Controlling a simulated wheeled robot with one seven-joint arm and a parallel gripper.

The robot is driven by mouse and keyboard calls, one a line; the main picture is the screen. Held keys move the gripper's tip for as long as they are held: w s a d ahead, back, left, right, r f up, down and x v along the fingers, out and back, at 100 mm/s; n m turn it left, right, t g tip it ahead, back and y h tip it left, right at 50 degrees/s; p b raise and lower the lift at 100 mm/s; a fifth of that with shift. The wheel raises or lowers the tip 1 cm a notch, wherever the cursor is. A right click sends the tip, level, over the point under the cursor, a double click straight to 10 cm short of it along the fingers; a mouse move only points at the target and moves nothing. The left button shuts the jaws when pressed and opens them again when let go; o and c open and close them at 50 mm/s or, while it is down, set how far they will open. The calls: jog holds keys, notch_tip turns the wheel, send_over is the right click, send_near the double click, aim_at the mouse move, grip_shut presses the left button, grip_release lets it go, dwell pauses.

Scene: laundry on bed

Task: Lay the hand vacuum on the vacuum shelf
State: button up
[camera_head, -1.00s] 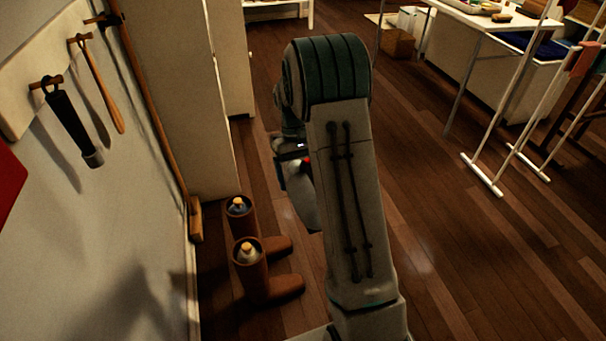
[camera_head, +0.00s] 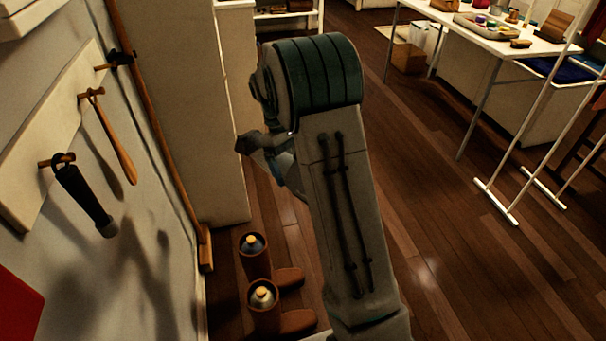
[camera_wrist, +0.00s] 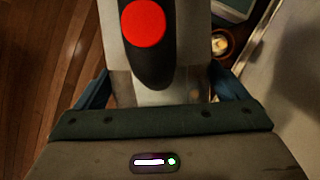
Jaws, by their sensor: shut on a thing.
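The hand vacuum (camera_wrist: 155,70), grey with a black strip and a round red button, fills the top middle of the wrist view. My gripper (camera_wrist: 158,88) is shut on it, with a finger on each side. In the head view my arm hides most of the gripper and vacuum; a grey part (camera_head: 262,146) shows left of the arm, and I cannot tell whether it is vacuum or gripper. No shelf is clearly marked as the vacuum shelf. A pale ledge (camera_head: 28,8) juts from the wall at the top left.
A peg board (camera_head: 50,135) with hanging tools is on the left wall. A tall pale cabinet (camera_head: 185,110) stands beyond it. Brown boots (camera_head: 266,300) stand on the floor by the wall. A white table (camera_head: 500,42) and a white rack (camera_head: 497,200) are right. The middle floor is clear.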

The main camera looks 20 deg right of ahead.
jog(key=s+a+r+n+t+y+p, duration=0.1)
jog(key=a+r+n+t+p, duration=0.3)
jog(key=r+n+p, duration=1.05)
jog(key=s+a+r+n+t+p, duration=0.1)
jog(key=a+r+n+p, duration=0.45)
jog(key=r, duration=1.85)
jog(key=s+a+r+n+t+y+p, duration=0.1)
jog(key=a+r+n+t+p, duration=0.25)
jog(key=r+n+p, duration=1.2)
jog(key=shift+w+a+m+b, duration=0.3)
jog(key=shift+a+m+b, duration=0.6)
jog(key=shift+a, duration=2.55)
jog(key=shift+w+a+m+b, duration=0.25)
jog(key=shift+a+m+b, duration=0.65)
jog(key=shift+a, duration=2.5)
jog(key=shift+w+a+m+b, duration=0.3)
jog(key=shift+a+m+b, duration=0.55)
jog(key=shift+a, duration=2.6)
